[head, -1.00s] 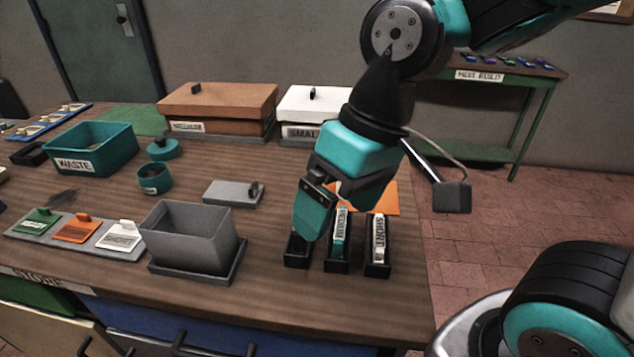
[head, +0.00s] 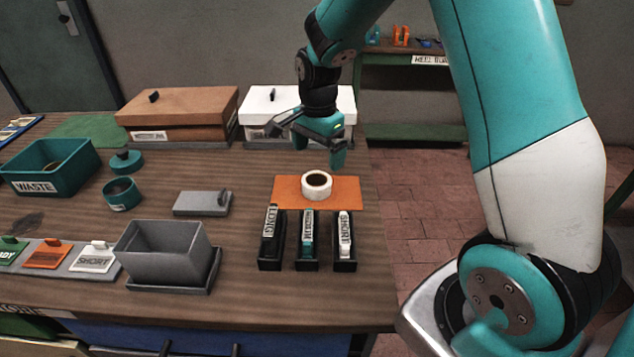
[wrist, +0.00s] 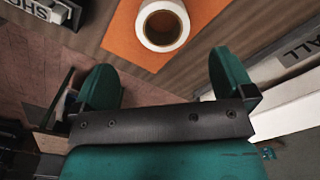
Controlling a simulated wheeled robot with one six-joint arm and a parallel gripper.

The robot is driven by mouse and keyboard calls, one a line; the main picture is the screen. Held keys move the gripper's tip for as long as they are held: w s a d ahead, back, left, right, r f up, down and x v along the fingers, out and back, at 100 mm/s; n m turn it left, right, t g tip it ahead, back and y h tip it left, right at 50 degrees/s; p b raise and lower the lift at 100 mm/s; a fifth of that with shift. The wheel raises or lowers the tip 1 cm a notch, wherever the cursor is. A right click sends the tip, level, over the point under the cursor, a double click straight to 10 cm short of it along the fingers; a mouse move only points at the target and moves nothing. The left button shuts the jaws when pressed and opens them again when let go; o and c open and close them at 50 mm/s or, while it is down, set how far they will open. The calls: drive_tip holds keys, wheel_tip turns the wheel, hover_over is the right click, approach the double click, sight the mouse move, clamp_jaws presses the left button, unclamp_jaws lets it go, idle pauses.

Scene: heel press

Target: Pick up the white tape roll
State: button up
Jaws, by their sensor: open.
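The white tape roll (head: 316,185) lies flat on an orange mat (head: 346,195) behind the three black holders. It also shows at the top of the wrist view (wrist: 163,24), with its dark hole facing up. My gripper (head: 318,163) is open and empty, above and behind the roll, in front of the white box. In the wrist view my two green fingers (wrist: 165,85) are spread apart, and the roll lies beyond their tips, not between them.
Black holders labelled LONG (head: 271,240), MEDIUM (head: 307,242) and SHORT (head: 344,243) stand in front of the mat. A white lidded box (head: 262,105) and a brown box (head: 180,108) stand behind. A grey bin (head: 163,255) and teal WASTE bin (head: 75,165) stand left.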

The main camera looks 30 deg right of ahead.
sight(317, 182)
wheel_tip(317, 182, down, 9)
drive_tip(key=shift+w+a+f+p, duration=0.1)
drive_tip(key=shift+w+f+p, duration=0.05)
drive_tip(key=shift+p, duration=0.85)
drive_tip(key=shift+c, duration=0.5)
drive_tip(key=c, duration=0.9)
